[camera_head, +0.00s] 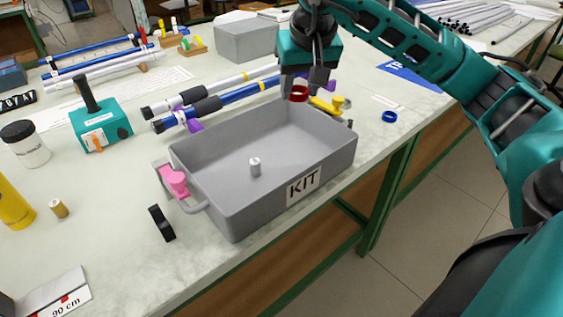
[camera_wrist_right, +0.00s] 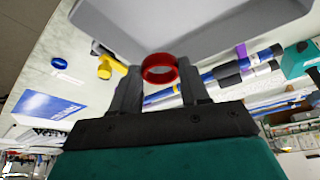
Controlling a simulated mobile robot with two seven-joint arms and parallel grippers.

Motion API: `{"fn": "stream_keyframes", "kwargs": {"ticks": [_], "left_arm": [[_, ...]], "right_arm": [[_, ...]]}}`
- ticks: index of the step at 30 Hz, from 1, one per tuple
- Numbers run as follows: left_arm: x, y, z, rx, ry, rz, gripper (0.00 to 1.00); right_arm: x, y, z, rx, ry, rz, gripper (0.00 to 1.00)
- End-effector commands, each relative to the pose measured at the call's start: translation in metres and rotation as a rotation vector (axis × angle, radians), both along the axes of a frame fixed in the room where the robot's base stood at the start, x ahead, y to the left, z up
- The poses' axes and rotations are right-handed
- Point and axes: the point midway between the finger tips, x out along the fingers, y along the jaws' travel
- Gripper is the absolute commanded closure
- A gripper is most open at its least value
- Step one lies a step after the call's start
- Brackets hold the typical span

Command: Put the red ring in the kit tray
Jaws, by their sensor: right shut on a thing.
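The red ring (camera_head: 298,94) is between the fingertips of my right gripper (camera_head: 304,88). In the right wrist view the red ring (camera_wrist_right: 160,68) shows between the two dark fingers of the right gripper (camera_wrist_right: 160,80), which is shut on it. The grey kit tray (camera_head: 262,201) stands near the table's front edge, with a KIT label on its front wall. The held ring is at the tray's far right rim in the head view, apparently above it. My left gripper is not in view.
A blue ring (camera_head: 389,116) and a yellow piece (camera_head: 326,107) lie right of the tray. Blue and white rods (camera_head: 236,96) lie behind it. A pink piece (camera_head: 174,181) and a black piece (camera_head: 161,223) are at its left. Most of the tray floor is clear.

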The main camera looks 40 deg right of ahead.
Motion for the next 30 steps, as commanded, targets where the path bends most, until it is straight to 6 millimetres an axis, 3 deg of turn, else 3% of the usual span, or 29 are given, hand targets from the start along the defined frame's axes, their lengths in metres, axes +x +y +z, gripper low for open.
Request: {"fn": "stream_keyframes", "kwargs": {"ticks": [1, 3, 12, 18, 30], "left_arm": [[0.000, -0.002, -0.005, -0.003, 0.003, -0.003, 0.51], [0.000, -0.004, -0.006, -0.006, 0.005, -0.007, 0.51], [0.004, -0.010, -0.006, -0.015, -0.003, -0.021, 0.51], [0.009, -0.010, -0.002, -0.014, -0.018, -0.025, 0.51], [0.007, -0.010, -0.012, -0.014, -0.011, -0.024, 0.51]], "right_arm": [[-0.001, 0.000, -0.020, -0.002, 0.007, -0.001, 0.84], [-0.002, -0.001, -0.039, -0.001, 0.008, -0.002, 0.84], [-0.001, 0.000, -0.111, 0.000, 0.004, -0.001, 0.84], [0.000, 0.000, -0.129, 0.000, 0.001, -0.001, 0.84], [0.000, 0.000, -0.172, 0.001, 0.000, -0.001, 0.84]]}}
